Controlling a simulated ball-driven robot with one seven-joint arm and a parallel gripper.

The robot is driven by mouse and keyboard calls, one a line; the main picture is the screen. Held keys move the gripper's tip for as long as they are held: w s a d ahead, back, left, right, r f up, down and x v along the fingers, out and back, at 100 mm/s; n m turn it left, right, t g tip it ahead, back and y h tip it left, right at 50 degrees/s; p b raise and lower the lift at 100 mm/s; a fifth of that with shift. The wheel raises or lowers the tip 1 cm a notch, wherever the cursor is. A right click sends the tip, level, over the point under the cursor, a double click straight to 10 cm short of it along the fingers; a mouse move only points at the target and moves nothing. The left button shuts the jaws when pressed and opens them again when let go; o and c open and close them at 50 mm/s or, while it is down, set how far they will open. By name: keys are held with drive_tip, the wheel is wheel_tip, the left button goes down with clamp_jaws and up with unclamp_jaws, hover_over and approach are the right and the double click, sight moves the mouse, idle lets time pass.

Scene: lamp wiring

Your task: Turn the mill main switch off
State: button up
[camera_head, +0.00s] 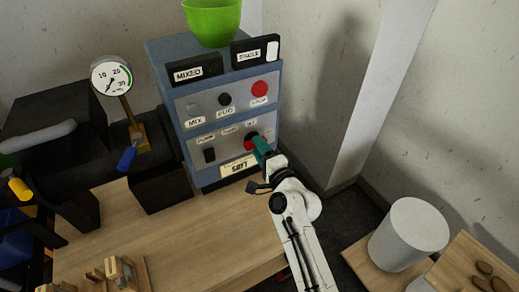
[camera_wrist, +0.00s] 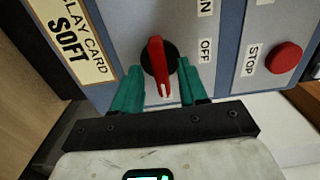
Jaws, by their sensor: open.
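The mill main switch (camera_wrist: 157,68) is a red rotary handle on a black round base, on the blue-grey control panel. In the wrist view its handle runs roughly up and down in the picture, and an "OFF" label (camera_wrist: 205,50) is to its right. My gripper (camera_wrist: 160,80) has two teal fingers, open, one on each side of the handle's lower part, with gaps showing between fingers and handle. In the head view my gripper (camera_head: 261,147) reaches the panel's lower right, and hides part of the red and black switch (camera_head: 250,139).
A red stop button (camera_wrist: 284,57) is right of the switch. The "SOFT" card (camera_head: 239,166) sits below it in the head view. A green bowl (camera_head: 213,20) stands on the cabinet. A white cylinder (camera_head: 409,232) stands at right.

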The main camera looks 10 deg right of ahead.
drive_tip(key=shift+w, duration=0.2)
clamp_jaws()
idle(0.3)
